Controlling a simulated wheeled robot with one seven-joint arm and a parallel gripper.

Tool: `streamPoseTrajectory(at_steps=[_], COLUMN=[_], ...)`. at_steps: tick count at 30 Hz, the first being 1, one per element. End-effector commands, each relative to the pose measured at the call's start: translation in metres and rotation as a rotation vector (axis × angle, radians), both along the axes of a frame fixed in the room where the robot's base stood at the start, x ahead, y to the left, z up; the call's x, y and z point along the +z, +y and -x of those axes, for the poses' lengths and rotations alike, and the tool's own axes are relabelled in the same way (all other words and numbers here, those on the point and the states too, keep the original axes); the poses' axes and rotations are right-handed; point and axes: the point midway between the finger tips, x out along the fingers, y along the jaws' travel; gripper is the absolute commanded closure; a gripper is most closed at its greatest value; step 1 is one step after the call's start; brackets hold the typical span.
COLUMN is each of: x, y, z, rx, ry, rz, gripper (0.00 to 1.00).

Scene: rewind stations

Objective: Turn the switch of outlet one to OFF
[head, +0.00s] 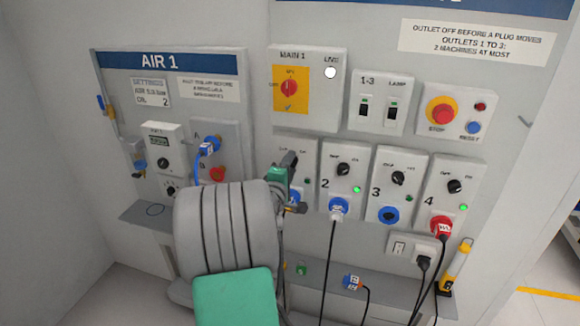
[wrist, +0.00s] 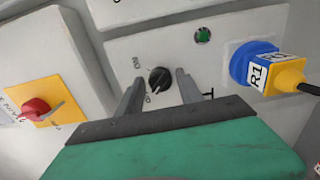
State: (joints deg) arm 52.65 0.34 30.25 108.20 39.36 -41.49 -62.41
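The black switch knob of outlet one (wrist: 159,78) sits on a pale panel in the wrist view, with small lettering beside it. A pale mark shows at its lower edge; I cannot tell surely which position it points to. My gripper (wrist: 160,90) is open, with one finger to each side of the knob and a gap on both sides. In the head view my gripper (head: 289,160) is in front of the outlet one panel (head: 312,152) and hides its knob. A green lamp (wrist: 202,35) and a blue-and-yellow plug marked R1 (wrist: 275,74) are on the panel.
The red main switch (wrist: 36,108) on its yellow plate is at the left in the wrist view. Outlet two (head: 343,169), outlet three (head: 398,178) and outlet four (head: 454,186) stand to the right in the head view. Cables hang below the outlets.

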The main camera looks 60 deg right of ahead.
Motion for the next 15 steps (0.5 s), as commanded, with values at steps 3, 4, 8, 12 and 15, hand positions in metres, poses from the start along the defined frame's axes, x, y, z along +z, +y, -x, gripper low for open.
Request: streamPoseTrajectory(at_steps=[3, 4, 8, 12, 15], x=[0.000, 0.000, 0.000, -0.001, -0.002], y=[0.000, 0.000, 0.000, 0.004, 0.019], z=[0.000, 0.000, 0.000, 0.000, 0.002], rx=[0.000, 0.000, 0.000, 0.001, 0.003], ry=[0.000, -0.001, -0.001, 0.000, -0.001], rz=[0.000, 0.000, -0.001, -0.001, 0.000], gripper=[0.46, 0.46, 0.46, 0.46, 0.46])
